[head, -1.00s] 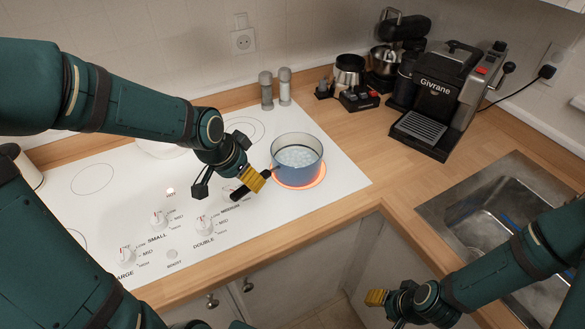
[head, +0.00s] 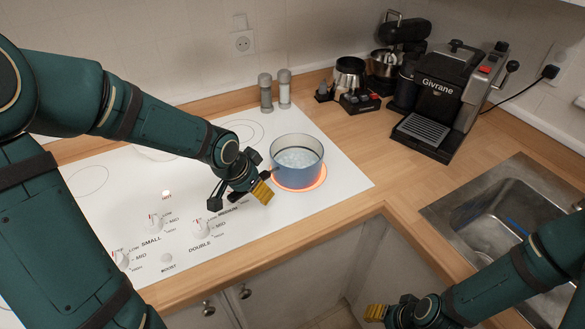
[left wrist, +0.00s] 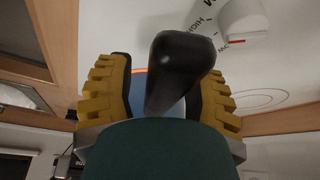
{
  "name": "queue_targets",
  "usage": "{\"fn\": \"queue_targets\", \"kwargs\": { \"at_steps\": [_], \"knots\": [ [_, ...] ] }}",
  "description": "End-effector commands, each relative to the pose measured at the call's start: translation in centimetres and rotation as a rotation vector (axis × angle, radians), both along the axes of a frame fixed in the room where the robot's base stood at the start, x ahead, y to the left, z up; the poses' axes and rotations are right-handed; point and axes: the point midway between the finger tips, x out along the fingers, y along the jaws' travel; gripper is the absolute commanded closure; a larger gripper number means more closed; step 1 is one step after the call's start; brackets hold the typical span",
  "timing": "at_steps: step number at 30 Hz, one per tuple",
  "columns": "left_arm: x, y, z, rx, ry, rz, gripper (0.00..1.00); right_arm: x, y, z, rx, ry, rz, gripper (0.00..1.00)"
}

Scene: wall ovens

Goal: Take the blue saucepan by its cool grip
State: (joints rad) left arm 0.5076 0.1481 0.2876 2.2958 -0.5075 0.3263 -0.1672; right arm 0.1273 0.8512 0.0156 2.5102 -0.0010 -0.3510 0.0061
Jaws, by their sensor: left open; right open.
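The blue saucepan (head: 296,172) sits on a glowing red burner at the right of the white hob, with bubbling liquid in it. Its black handle points left toward the hob's front and is mostly hidden by my left gripper (head: 262,191) in the head view. In the left wrist view the handle (left wrist: 178,68) lies between the two yellow fingers of my left gripper (left wrist: 160,98). The fingers are apart, one on each side; contact is hard to tell. A bit of blue pan shows behind it. My right gripper (head: 376,312) is open and empty at the bottom, before the counter.
Control knobs (head: 203,227) stand on the hob close to the left gripper. Two shakers (head: 275,90) stand behind the pan. A coffee machine (head: 438,103) is at the back right, and a sink (head: 500,215) is at the right. Bare wooden counter lies right of the hob.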

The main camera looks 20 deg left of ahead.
Motion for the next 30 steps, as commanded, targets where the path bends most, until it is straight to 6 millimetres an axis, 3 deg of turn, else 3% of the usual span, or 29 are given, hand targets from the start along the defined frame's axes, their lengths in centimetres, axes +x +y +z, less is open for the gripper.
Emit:
{"fn": "queue_targets", "kwargs": {
  "at_steps": [1,3,4,20,30],
  "knots": [
    [0.0,0.0,0.0,0.0,0.0,0.0,0.7,0.0,0.0,0.0,0.0,0.0,0.0,0.53],
    [0.0,0.0,0.0,0.0,0.0,0.0,0.94,0.0,0.0,0.0,0.0,0.0,0.0,0.53],
    [0.0,0.0,0.0,0.0,0.0,0.0,1.0,0.0,0.0,0.0,0.0,0.0,0.0,0.53],
    [0.1,0.0,0.2,0.0,-0.003,0.0,1.0,0.0,0.0,0.1,0.0,-0.001,0.0,0.53],
    [0.1,0.0,1.9,0.002,-0.005,0.0,1.0,0.2,0.0,0.8,-0.001,-0.005,-0.004,0.53]
  ]
}}
